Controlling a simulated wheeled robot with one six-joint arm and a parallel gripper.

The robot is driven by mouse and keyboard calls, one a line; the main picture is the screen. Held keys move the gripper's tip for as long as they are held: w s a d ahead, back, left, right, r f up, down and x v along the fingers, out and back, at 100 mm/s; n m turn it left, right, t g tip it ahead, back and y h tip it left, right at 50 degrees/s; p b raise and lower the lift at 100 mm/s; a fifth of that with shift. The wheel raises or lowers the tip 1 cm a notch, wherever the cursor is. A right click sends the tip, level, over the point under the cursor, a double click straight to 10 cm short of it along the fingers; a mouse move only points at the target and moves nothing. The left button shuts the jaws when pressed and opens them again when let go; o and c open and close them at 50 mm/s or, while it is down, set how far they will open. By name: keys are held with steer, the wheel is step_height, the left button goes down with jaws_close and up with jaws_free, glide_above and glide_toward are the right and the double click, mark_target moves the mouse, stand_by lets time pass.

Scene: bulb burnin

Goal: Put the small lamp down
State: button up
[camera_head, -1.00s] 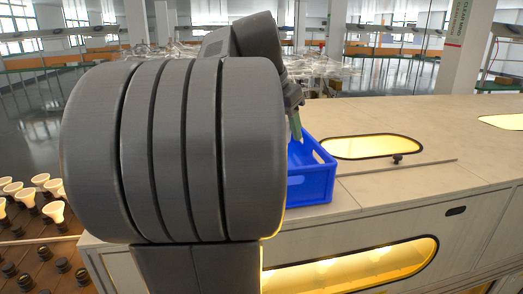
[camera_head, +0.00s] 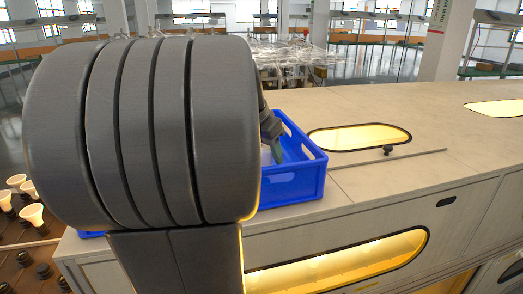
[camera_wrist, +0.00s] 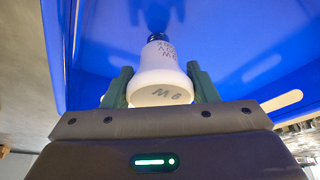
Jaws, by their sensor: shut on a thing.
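A white lamp (camera_wrist: 160,62) with a dark screw base and the marking "M 6" on its face is in the wrist view. My gripper (camera_wrist: 160,84) is shut on it, one green finger on each side. The lamp's screw base points away from my gripper, toward the blue wall or floor of a crate (camera_wrist: 240,30). In the head view, the blue crate (camera_head: 300,185) stands on the bench top, and my gripper (camera_head: 276,150) reaches over or into it. My arm hides the lamp and much of the crate there. I cannot tell whether the lamp touches the crate.
The bench top (camera_head: 400,170) is clear right of the crate, apart from a lit oval window (camera_head: 360,137) and a small dark knob (camera_head: 388,150). At the left, a brown rack (camera_head: 40,270) holds several white lamps (camera_head: 33,214) and dark sockets.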

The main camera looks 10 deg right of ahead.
steer(key=shift+f, duration=0.15)
steer(key=shift+f, duration=0.1)
steer(key=o, duration=1)
steer(key=v, duration=1.2)
steer(key=shift+b, duration=0.3)
